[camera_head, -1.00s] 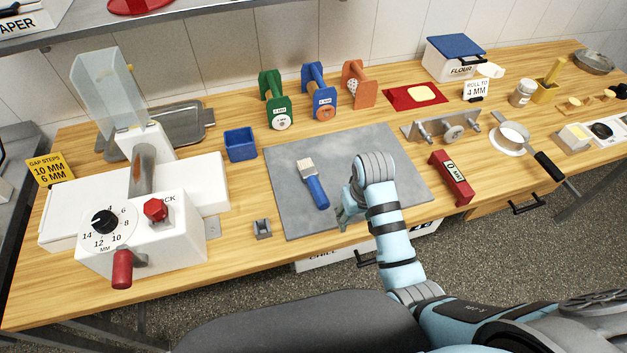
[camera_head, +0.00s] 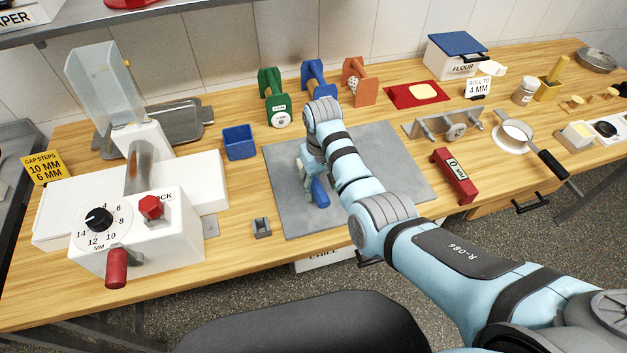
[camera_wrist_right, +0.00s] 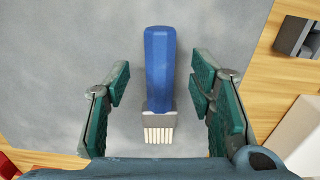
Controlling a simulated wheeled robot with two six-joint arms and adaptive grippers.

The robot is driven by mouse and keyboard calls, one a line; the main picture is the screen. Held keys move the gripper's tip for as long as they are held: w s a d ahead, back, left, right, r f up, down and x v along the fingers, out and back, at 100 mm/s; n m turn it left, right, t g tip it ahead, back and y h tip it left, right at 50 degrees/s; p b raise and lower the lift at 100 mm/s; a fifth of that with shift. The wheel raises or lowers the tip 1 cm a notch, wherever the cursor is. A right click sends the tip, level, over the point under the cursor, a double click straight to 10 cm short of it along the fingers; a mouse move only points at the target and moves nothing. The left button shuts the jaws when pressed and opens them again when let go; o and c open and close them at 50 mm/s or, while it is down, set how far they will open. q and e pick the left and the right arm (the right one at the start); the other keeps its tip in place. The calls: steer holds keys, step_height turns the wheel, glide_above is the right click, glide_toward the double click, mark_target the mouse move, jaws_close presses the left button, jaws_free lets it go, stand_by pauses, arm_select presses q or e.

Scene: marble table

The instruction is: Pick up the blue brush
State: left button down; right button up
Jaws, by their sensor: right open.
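The blue brush (camera_head: 320,191) lies on the grey slab (camera_head: 400,160). In the head view its bristle end is hidden behind my right gripper and only the blue handle shows. In the right wrist view the brush (camera_wrist_right: 160,75) lies between my open fingers, with its blue handle pointing up and its pale bristles toward the palm. My right gripper (camera_wrist_right: 160,95) is open, with a gap on both sides of the brush. In the head view my right gripper (camera_head: 309,172) is over the brush, pointing down. My left gripper is not in view.
A blue bin (camera_head: 239,143) and a small grey bracket (camera_head: 262,228) stand left of the slab. Green, blue and orange rollers stand behind it. A red block (camera_head: 454,176) is at its right. A white slicer machine (camera_head: 130,235) fills the left side.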

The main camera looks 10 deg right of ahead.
mark_target(320, 192)
step_height(320, 192, down, 3)
steer(key=shift+s+b, duration=0.15)
steer(key=shift+b, duration=0.2)
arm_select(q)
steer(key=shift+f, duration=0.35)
arm_select(e)
jaws_close()
